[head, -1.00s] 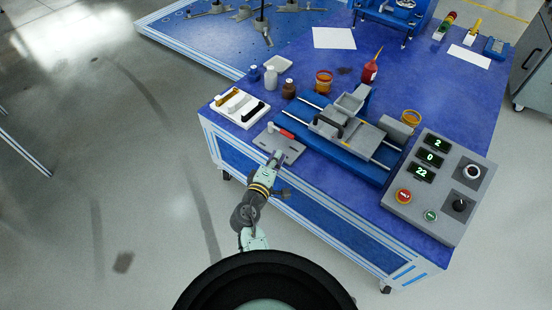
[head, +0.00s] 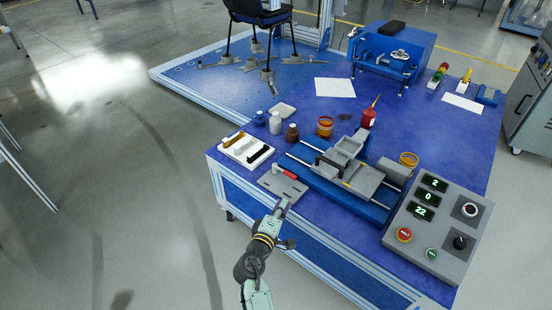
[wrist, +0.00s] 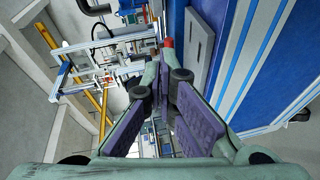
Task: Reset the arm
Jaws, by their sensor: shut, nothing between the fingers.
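My gripper (head: 281,207) is at the end of my arm, at the table's front edge, just in front of the grey plate with the red-handled tool. In the wrist view my gripper (wrist: 162,78) shows its purple-padded fingers with nothing held; it is shut. The grey plate (head: 272,182) lies on the blue table top (head: 330,112), with the red handle (head: 286,173) on it. The wrist view looks sideways along the table's blue and white side (wrist: 240,60).
A blue slide fixture (head: 310,173) stands behind the plate. A white tray (head: 238,145) is to its left, and a grey control box (head: 455,225) with lit displays to the right. Bottles and jars stand behind. The floor (head: 130,200) at left is clear.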

